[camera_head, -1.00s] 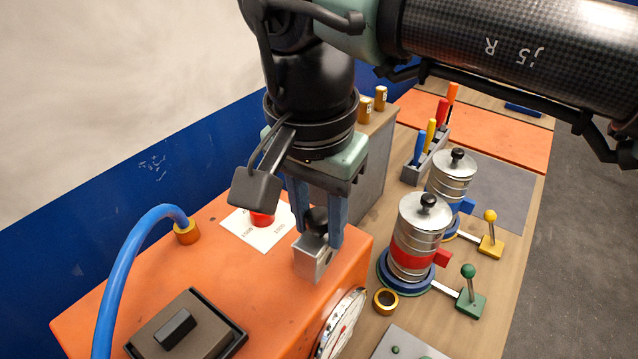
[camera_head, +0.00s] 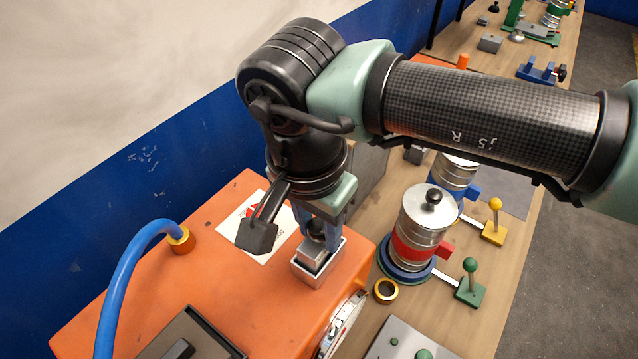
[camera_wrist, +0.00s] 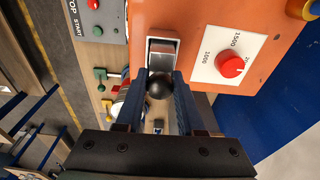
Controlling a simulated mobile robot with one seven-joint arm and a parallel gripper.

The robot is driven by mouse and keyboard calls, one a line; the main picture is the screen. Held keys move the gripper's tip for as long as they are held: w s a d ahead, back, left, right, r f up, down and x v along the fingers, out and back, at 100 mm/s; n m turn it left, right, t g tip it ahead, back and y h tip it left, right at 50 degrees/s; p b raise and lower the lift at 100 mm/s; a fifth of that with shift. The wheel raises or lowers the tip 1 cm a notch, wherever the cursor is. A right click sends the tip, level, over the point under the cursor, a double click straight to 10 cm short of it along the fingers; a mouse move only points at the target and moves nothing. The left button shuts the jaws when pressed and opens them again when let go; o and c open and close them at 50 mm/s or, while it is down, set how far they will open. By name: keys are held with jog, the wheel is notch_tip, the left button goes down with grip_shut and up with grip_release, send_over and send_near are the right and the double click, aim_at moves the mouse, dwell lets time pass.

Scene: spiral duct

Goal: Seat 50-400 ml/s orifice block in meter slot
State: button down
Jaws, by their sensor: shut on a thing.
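The silver orifice block (camera_head: 313,258) is under my gripper (camera_head: 318,234) in the head view. My gripper is shut on the block's round black knob (camera_wrist: 159,86), with a blue finger on each side. The meter slot (camera_head: 318,280) is a pale metal-rimmed housing on top of the orange meter (camera_head: 265,310). The block stands upright within its rim, its top still showing above it. The wrist view also shows the rim (camera_wrist: 150,45) around the block. How deep the block sits is hidden. No flow marking on the block is readable.
A blue hose (camera_head: 125,270) rises from the meter's left side. A red knob (camera_wrist: 230,66) on a white scale lies beside the slot. A dark lid (camera_head: 190,340) is in front. Silver canisters (camera_head: 420,225) stand to the right, by a brass ring (camera_head: 386,291).

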jog(key=shift+f, duration=0.3)
jog(key=shift+f, duration=0.2)
jog(key=c, duration=0.5)
grip_release()
jog(key=r+p, duration=0.2)
jog(key=r, duration=0.2)
jog(key=r+p, duration=0.2)
jog(key=r, duration=0.2)
jog(key=s+r+p, duration=0.1)
jog(key=r+p, duration=0.2)
jog(key=r, duration=0.1)
jog(key=shift+s+a+r, duration=0.1)
jog(key=shift+a+r, duration=0.05)
jog(key=shift+a, duration=0.25)
